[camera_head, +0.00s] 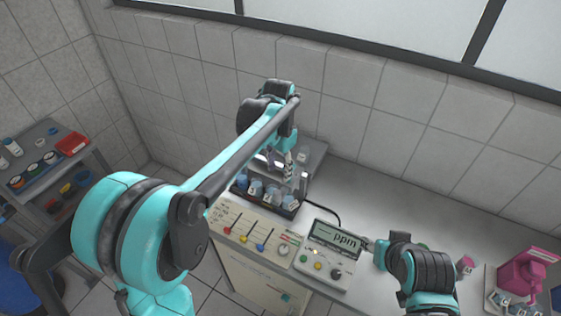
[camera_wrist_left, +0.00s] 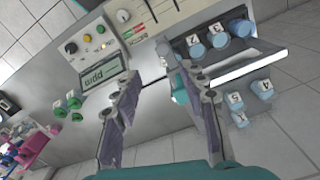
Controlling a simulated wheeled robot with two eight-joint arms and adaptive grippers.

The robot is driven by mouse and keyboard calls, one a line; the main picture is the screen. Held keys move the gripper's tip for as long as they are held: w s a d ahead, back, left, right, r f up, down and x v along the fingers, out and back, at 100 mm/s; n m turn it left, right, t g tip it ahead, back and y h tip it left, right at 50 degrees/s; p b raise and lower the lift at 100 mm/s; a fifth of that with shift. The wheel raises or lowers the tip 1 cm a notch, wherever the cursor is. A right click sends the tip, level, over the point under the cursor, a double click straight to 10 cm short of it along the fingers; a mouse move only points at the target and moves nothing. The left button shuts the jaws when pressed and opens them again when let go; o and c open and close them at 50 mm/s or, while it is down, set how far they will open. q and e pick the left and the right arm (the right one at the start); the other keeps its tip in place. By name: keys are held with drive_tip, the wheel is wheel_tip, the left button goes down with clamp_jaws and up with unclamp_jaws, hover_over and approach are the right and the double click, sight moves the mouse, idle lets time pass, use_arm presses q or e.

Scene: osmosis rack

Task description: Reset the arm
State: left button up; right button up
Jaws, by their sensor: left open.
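My left arm reaches in from the left across the bench. My left gripper (camera_head: 285,168) hangs over the back part of the bench, above and behind a dark rack (camera_head: 264,203) of several blue-capped bottles (camera_head: 256,187). In the left wrist view my left gripper (camera_wrist_left: 152,84) has its two fingers well apart, with nothing held between them. Numbered blue caps (camera_wrist_left: 217,40) show beyond and beside its right finger. My right arm (camera_head: 422,270) is at the lower right, by the meter; its fingers are not clear.
A ppm meter (camera_head: 326,256) and a panel with coloured sliders (camera_head: 252,232) stand in front of the rack. A pink device (camera_head: 523,272) is at the far right. A shelf (camera_head: 82,168) with a red tray stands at left. The tiled wall (camera_head: 345,90) closes the back.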

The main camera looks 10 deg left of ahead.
use_arm(q)
drive_tip(key=s+a+f+n+t+b, duration=0.3)
drive_tip(key=s+f+b, duration=0.3)
drive_tip(key=s, duration=0.4)
drive_tip(key=s+a+f+n+t+b, duration=0.3)
drive_tip(key=s+a+f+t+b, duration=0.1)
drive_tip(key=s+f+b, duration=0.3)
drive_tip(key=s+a+f, duration=0.1)
drive_tip(key=s, duration=0.1)
drive_tip(key=shift+s+a+n+b, duration=0.15)
drive_tip(key=shift+s+n+b, duration=0.15)
drive_tip(key=shift+s+n, duration=0.1)
